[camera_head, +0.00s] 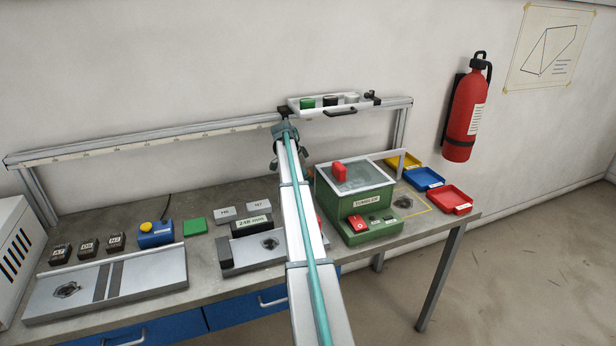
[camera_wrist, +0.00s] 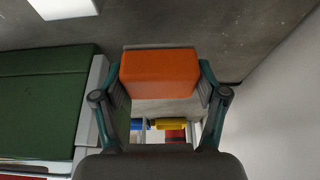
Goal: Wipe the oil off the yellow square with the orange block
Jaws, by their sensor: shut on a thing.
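My gripper (camera_wrist: 160,85) is shut on the orange block (camera_wrist: 160,73) in the wrist view. The block sits between both fingertips. In the head view the gripper and the block do not show clearly. The yellow square (camera_head: 421,206) is a thin outline on the bench, right of the green tumbler box. A dark oil patch (camera_head: 403,202) lies inside it. The yellow square and this oil are not visible in the wrist view. I cannot tell whether the block touches anything below it.
The green tumbler box (camera_head: 357,206) stands left of the square; green surface also shows at left in the wrist view (camera_wrist: 40,105). Yellow (camera_head: 403,161), blue (camera_head: 423,178) and red (camera_head: 450,200) trays line the bench's right end. Other dark patches lie on metal plates at left (camera_head: 68,291) and centre (camera_head: 270,243).

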